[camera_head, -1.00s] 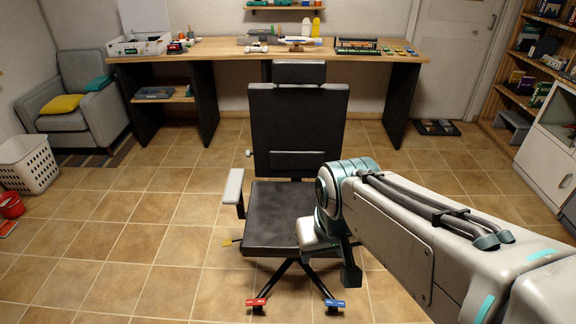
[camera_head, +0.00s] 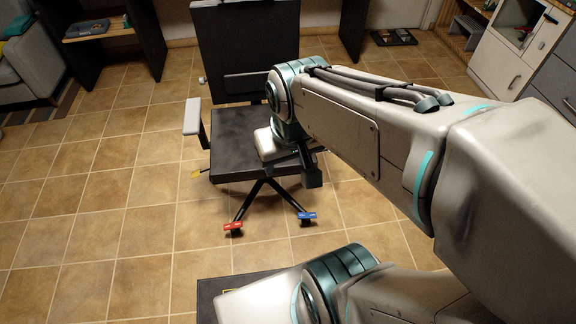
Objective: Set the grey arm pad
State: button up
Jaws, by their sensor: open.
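A dark office chair (camera_head: 240,140) stands on the tiled floor ahead of me. A light grey arm pad (camera_head: 192,117) sits level on top of the post at the chair's left side. The chair's right side is hidden behind my arm, so I cannot tell whether a pad is there. My gripper (camera_head: 309,176) is at the far end of my arm, in front of the seat's right part in the picture. It is open. Its fingers are dark and partly hidden, and I see nothing held between them. I cannot tell its depth relative to the seat.
The chair's feet carry a red cap (camera_head: 233,226), a blue cap (camera_head: 307,216) and a yellow one (camera_head: 197,173). Tiled floor (camera_head: 100,210) lies free at left. A grey armchair (camera_head: 24,72) and a desk leg (camera_head: 146,40) stand behind. White cabinets (camera_head: 513,48) stand at back right.

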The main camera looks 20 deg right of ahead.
aim_at(192, 121)
jog(key=u, duration=0.5)
jog(key=i, duration=1.1)
jog(key=z, duration=0.2)
